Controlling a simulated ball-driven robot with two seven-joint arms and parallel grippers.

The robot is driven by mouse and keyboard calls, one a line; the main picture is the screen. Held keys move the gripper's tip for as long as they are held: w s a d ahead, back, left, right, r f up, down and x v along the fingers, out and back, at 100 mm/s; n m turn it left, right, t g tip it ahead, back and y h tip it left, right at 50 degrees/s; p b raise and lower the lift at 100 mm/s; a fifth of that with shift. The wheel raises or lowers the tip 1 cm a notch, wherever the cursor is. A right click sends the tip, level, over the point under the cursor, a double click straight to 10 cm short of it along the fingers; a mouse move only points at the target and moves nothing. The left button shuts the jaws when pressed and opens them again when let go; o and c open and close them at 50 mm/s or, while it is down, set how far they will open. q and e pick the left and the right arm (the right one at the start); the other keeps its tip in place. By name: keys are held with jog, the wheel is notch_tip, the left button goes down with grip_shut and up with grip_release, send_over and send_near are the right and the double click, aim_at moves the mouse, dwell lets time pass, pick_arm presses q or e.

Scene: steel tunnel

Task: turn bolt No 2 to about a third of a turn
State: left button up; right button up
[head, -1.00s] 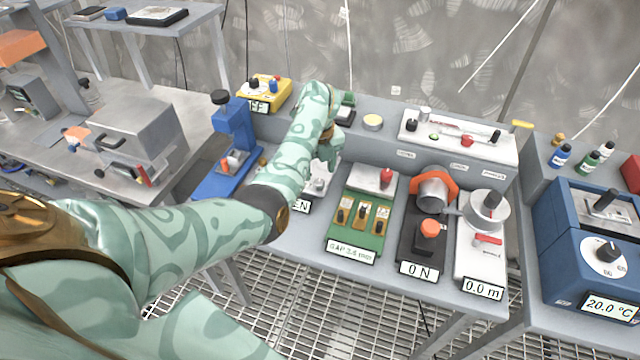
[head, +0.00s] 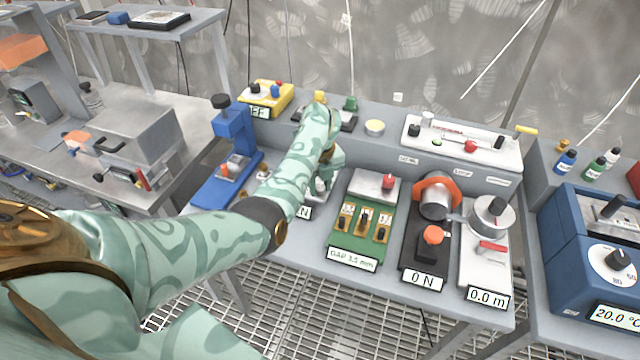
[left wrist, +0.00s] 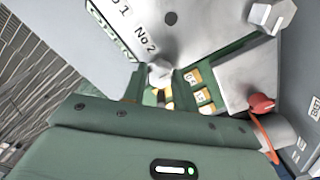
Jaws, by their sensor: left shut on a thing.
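A pale metal plate (left wrist: 205,25) carries the printed labels No 1 and No 2. In the left wrist view, a hex bolt head (left wrist: 160,73) beside the No 2 label sits between the fingertips of my left gripper (left wrist: 160,88), which is shut on it. A second hex bolt (left wrist: 271,16) stands apart at the upper right of that view. In the head view my left gripper (head: 325,180) points down over the plate, between the blue press and the green board. My arm hides much of the plate and its display there. My right gripper does not show.
The blue press (head: 236,140) stands left of the gripper. The green gap board (head: 358,240) is close on its right, then a black unit (head: 424,250) reading 0 N. A grey shelf with a yellow box (head: 268,97) runs behind.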

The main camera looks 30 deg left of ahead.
pick_arm(q)
jog(key=m+p, duration=0.1)
jog(key=m, duration=0.5)
jog(key=shift+r+m+p, duration=0.1)
jog(key=shift+m+p, duration=0.2)
jog(key=shift+p, duration=0.05)
jog(key=m+p, duration=0.1)
jog(key=m, duration=0.2)
jog(key=shift+m, duration=0.3)
jog(key=m+p, duration=0.1)
jog(key=m, duration=0.2)
jog(key=shift+m, duration=0.4)
jog(key=m+p, duration=0.1)
jog(key=m, duration=0.4)
jog(key=shift+p, duration=0.3)
jog(key=shift+m+p, duration=0.5)
jog(key=shift+m, duration=2)
jog(key=o, duration=1)
